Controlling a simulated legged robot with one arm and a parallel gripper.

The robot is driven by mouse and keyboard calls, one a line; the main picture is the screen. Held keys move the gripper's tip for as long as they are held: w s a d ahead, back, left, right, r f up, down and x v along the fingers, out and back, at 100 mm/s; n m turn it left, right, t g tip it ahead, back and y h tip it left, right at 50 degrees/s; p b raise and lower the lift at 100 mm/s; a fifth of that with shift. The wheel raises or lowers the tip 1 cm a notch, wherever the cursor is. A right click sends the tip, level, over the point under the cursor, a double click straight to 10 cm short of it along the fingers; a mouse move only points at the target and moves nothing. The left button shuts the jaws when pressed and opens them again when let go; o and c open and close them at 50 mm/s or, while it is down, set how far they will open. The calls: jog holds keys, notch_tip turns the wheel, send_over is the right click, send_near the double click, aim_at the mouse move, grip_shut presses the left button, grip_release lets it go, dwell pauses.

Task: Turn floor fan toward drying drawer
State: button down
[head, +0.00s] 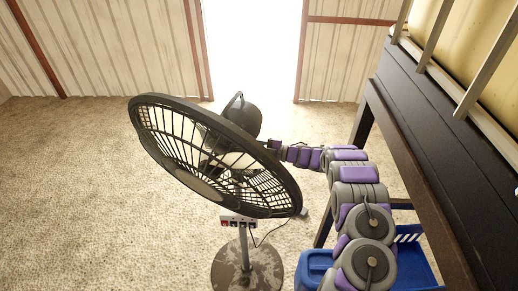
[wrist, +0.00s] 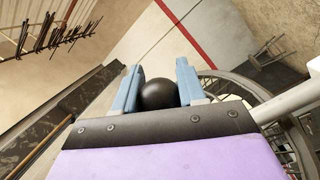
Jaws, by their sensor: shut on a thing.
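The black floor fan (head: 215,155) stands on a pole with a round, worn base (head: 247,268). Its caged face is tilted toward the lower left of the head view, with the motor housing (head: 241,115) behind it. My gripper (head: 272,144) reaches in from the right, behind the cage's right side. In the wrist view, my gripper's light blue fingers (wrist: 160,66) are shut on a round black knob (wrist: 158,95). The fan cage (wrist: 270,100) shows at the right there. A dark unit with a slatted, yellowish top (head: 440,110) stands at right; I cannot tell which part is the drawer.
A blue bin (head: 316,268) sits low beneath the dark unit, near my arm. A cable (head: 266,236) hangs by the fan's control box (head: 238,222). Pebbly floor (head: 80,180) is open at left. A bright doorway (head: 252,50) breaks the corrugated wall (head: 110,50) behind.

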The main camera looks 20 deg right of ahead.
jog(key=shift+w+a+f, duration=0.1)
jog(key=shift+f, duration=0.05)
jog(key=c, duration=1)
grip_release()
jog(key=shift+o, duration=0.7)
jog(key=shift+w+f, duration=0.15)
jog(key=shift+w, duration=0.05)
jog(key=shift+o, duration=1)
jog(key=shift+s+d+r, duration=0.2)
jog(key=shift+s+d, duration=0.15)
jog(key=shift+d, duration=0.15)
jog(key=p+v, duration=0.1)
jog(key=v, duration=0.5)
jog(key=shift+d+p, duration=0.3)
jog(key=shift+f, duration=0.1)
